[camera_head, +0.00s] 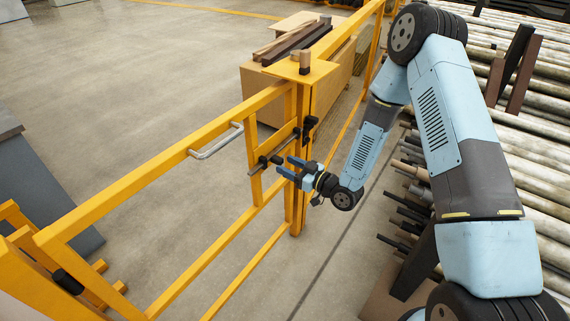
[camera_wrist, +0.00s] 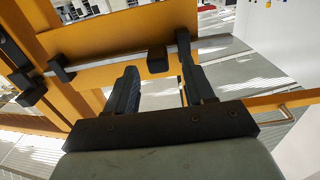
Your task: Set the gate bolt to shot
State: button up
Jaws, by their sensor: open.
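The yellow gate (camera_head: 190,140) stands beside the yellow post (camera_head: 301,200). The gate bolt is a grey rod (camera_wrist: 110,62) running across a yellow plate on the gate, with a black knob (camera_wrist: 157,60) on it. In the head view the bolt's black fittings (camera_head: 275,160) show just left of my gripper (camera_head: 285,165). My gripper is open, and in the wrist view its fingers (camera_wrist: 159,78) lie either side of the knob, apart from it. A black guide (camera_wrist: 59,69) sits at the rod's left, near a black keeper (camera_wrist: 29,90) on the post. Whether the rod enters the keeper is unclear.
A grey pull handle (camera_head: 216,141) is on the gate's top rail. A wooden crate with planks (camera_head: 297,42) stands behind the post. Pipe racks (camera_head: 535,155) fill the right side, with bar ends (camera_head: 408,210) jutting out. Open concrete floor lies left.

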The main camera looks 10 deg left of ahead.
jog(key=shift+x, duration=1.45)
jog(key=shift+c, duration=0.5)
jog(key=shift+s, duration=0.1)
grip_shut()
